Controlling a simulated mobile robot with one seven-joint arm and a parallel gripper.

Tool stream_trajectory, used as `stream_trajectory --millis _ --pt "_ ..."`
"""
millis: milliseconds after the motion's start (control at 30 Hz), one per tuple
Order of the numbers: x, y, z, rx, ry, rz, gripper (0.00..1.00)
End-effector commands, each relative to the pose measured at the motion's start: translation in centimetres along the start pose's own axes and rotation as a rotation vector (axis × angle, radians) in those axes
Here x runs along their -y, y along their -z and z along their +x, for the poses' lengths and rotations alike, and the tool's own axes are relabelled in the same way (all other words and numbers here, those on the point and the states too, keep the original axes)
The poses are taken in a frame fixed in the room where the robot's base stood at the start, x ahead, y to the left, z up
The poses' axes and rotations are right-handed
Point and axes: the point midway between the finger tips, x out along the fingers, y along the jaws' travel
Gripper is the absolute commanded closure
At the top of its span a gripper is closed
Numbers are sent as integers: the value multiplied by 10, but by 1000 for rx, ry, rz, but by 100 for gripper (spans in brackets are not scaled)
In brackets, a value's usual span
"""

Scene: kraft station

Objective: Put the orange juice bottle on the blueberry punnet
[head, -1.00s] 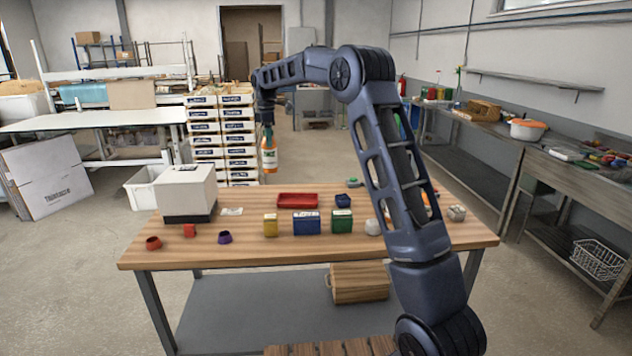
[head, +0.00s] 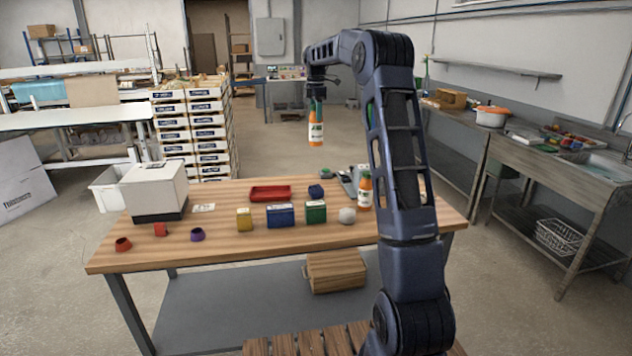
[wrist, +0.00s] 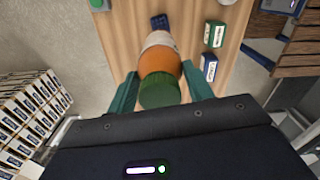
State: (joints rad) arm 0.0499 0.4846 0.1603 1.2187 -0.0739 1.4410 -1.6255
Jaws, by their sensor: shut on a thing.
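My gripper (head: 316,104) is shut on the orange juice bottle (head: 316,133), which hangs upright with its orange body and white label showing. In the head view it shows above the table's far edge. In the wrist view the bottle's green cap (wrist: 160,90) and orange shoulder sit between my teal fingers. A small dark blue block-like thing (head: 316,191), probably the blueberry punnet, is on the table near the far edge; it also shows in the wrist view (wrist: 160,21), just beyond the bottle. The bottle is clear of it.
A second orange bottle (head: 365,191) stands on the table to the right, beside my arm. A red tray (head: 270,193), blue box (head: 281,215), green box (head: 316,212), yellow box (head: 244,219) and pale round thing (head: 347,215) are nearby. A white box-like machine (head: 154,190) stands at left.

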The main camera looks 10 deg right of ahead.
Motion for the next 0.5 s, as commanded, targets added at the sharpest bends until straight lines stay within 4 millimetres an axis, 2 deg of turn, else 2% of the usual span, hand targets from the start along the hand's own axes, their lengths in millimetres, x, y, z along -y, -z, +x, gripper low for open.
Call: stream_trajectory --millis 500 --pt "1 -1 106 0 4 0 97"
